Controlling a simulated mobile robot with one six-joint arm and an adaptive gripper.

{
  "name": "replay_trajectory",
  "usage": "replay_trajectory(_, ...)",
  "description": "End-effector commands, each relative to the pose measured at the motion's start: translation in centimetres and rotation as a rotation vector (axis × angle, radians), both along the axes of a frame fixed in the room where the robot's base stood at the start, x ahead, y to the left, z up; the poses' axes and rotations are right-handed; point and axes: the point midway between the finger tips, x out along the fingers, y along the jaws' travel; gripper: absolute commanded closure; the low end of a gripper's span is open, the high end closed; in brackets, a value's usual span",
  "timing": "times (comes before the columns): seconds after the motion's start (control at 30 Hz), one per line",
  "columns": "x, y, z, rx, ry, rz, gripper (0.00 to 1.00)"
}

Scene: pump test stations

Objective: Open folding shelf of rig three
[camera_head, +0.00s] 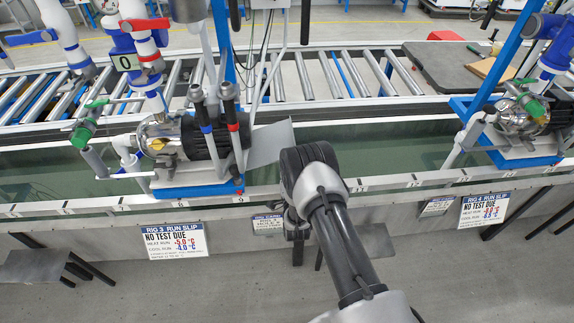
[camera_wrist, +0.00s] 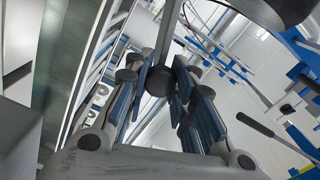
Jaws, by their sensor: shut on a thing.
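A grey shelf-like plate (camera_head: 372,243) with dark struts sits low at the bench front, right of the rig 3 slip (camera_head: 178,241) and partly behind my arm. I cannot tell for sure that it is rig three's folding shelf, nor how far it is folded. My gripper (camera_head: 298,255) points down at the bench front, just left of that plate. In the wrist view its blue-padded fingers (camera_wrist: 165,98) are closed around a dark round knob (camera_wrist: 158,80) on a grey rod (camera_wrist: 169,38). How the knob joins the plate is hidden.
Rig 3's pump (camera_head: 190,138) stands on the bench left of my arm, rig 4's pump (camera_head: 517,115) to the right. Another grey plate with dark legs (camera_head: 30,266) is at lower left. A small sign (camera_head: 268,223) hangs beside my gripper. The floor in front is clear.

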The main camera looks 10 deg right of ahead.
Motion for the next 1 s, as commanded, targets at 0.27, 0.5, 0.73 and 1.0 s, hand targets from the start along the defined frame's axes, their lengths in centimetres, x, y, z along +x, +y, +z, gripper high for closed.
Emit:
replay_trajectory(0.27, -0.18, 0.18, -0.17, 0.0, 0.004, 0.005, 1.0)
replay_trajectory(0.5, -0.11, 0.18, -0.09, 0.0, 0.003, 0.004, 0.65)
replay_trajectory(0.73, -0.02, 0.11, 0.04, 0.0, -0.001, 0.003, 0.56)
replay_trajectory(1.0, -0.21, 0.07, 0.07, 0.0, -0.002, 0.002, 0.56)
